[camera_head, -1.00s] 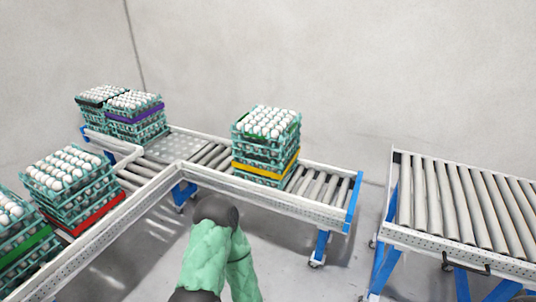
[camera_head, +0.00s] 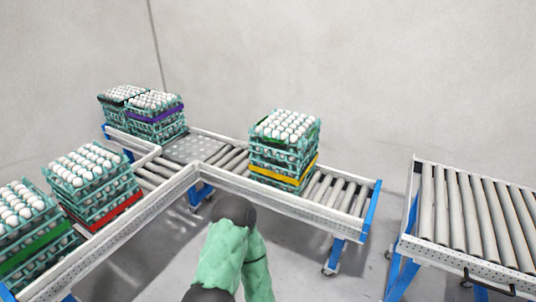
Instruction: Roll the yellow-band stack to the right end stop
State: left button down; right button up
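The yellow-band stack (camera_head: 284,150) is a pile of green egg trays with white eggs on top and a yellow band (camera_head: 283,176) near its base. It stands upright on the rollers of the right conveyor branch. Bare rollers (camera_head: 335,192) lie to its right, up to the blue end stop (camera_head: 370,212) at the branch's right end. One of my arms shows at the bottom middle, below the stack and in front of the conveyor's near rail. No gripper fingers are visible in this view.
Red-band (camera_head: 118,210) and green-band (camera_head: 36,243) stacks stand on the near-left branch. Purple-band (camera_head: 155,112) and black-band (camera_head: 112,99) stacks stand at the back left. A separate roller conveyor (camera_head: 418,245) stands at the right, across a floor gap.

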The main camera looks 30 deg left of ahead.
aim_at(284, 166)
jog(key=i+j+z, duration=0.1)
jog(key=j, duration=0.3)
jog(key=i+j+z, duration=0.1)
jog(key=i+j, duration=0.15)
jog(key=j, duration=0.2)
jog(key=i+j+z, duration=0.1)
jog(key=j, duration=0.35)
jog(key=i+j+z, duration=0.1)
jog(key=j, duration=0.35)
jog(key=i+j+z, duration=0.1)
jog(key=j, duration=0.35)
jog(key=i+j+z, duration=0.1)
jog(key=j, duration=0.4)
jog(key=i, duration=0.05)
